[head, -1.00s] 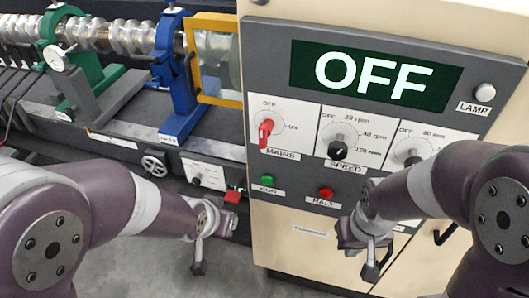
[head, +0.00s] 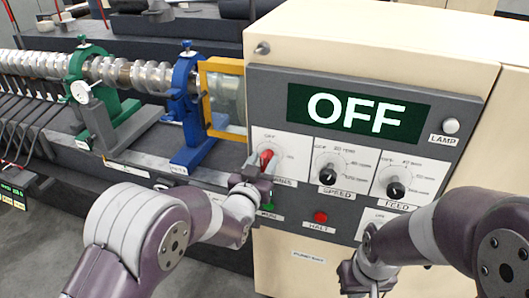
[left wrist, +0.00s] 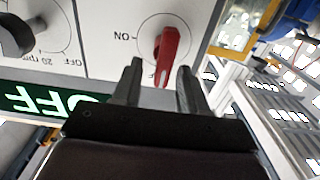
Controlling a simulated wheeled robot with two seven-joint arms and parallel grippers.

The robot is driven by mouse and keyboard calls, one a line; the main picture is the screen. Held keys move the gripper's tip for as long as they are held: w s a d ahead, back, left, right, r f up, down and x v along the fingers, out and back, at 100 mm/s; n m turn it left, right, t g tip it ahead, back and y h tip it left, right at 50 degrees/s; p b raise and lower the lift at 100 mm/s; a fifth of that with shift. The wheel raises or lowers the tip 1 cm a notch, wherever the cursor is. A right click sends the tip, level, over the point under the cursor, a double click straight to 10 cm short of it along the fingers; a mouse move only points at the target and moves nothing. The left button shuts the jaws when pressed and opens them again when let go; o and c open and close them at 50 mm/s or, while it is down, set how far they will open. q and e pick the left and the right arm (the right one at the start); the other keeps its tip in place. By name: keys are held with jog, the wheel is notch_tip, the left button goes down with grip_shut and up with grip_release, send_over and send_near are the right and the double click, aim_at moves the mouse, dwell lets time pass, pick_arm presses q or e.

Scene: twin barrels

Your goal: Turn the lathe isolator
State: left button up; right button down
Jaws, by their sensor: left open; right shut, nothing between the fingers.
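The lathe isolator appears to be the red knob (head: 266,158) above the MAINS label on the grey control panel. It also shows in the left wrist view (left wrist: 171,45), upside down, with its pale tip toward the lower edge and ON off to its left. My left gripper (head: 258,172) is open at the knob. In the left wrist view the fingertips (left wrist: 160,70) lie on either side of it; I cannot tell whether they touch. My right gripper (head: 362,282) is shut and empty, low before the cabinet. The display (head: 358,110) reads OFF.
Black SPEED (head: 328,176) and FEED (head: 395,190) knobs are right of the isolator. A red HALT button (head: 320,216) and a green button (head: 268,206) sit below. The lathe with its blue (head: 186,105) and green (head: 92,85) rests stands to the left.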

pick_arm(q)
jog(key=shift+w+d+f, duration=0.1)
jog(key=shift+w+f, duration=0.05)
jog(key=shift+w, duration=0.9)
jog(key=shift+s, duration=0.1)
jog(key=shift+s, duration=0.1)
grip_shut()
